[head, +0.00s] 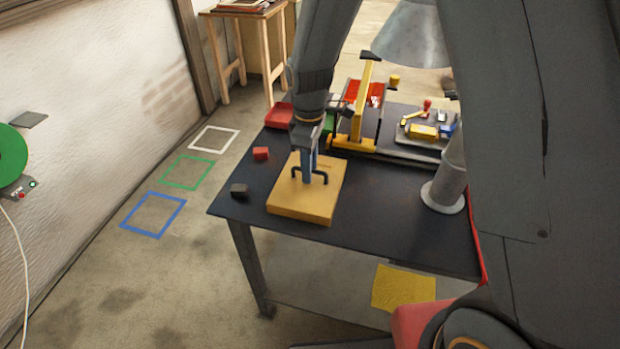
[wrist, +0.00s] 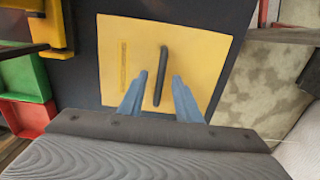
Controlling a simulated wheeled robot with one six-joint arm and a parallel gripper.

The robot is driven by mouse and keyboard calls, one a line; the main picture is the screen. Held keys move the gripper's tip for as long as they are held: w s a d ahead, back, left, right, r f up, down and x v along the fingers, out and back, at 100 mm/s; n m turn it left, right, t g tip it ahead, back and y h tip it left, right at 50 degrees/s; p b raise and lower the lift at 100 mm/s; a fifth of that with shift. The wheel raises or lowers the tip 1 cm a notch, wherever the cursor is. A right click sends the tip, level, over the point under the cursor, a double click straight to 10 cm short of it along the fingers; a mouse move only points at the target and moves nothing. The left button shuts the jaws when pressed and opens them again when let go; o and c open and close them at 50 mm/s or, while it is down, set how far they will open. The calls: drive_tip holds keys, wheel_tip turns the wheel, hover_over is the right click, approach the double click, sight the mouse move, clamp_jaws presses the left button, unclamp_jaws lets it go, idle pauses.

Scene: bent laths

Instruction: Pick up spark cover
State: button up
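The spark cover appears to be the yellow square box (head: 300,207) with a black bar handle (head: 296,172) on top, lying on the dark table near its front left corner. The cover (wrist: 215,55) fills the middle of the wrist view, with its handle (wrist: 163,72) running lengthwise. My gripper (head: 312,182) points down over the handle. In the wrist view my two blue fingers (wrist: 157,92) stand apart, one on each side of the handle, with gaps showing. I cannot tell exactly how low the fingertips are.
A red block (head: 261,153) and a dark block (head: 239,190) lie left of the cover. A yellow-framed tool (head: 356,115) and red and green bins stand behind. A grey lamp base (head: 443,197) stands right. The table (head: 385,215) is bare between cover and lamp.

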drive_tip(key=shift+f, duration=0.7)
clamp_jaws()
drive_tip(key=shift+r, duration=0.15)
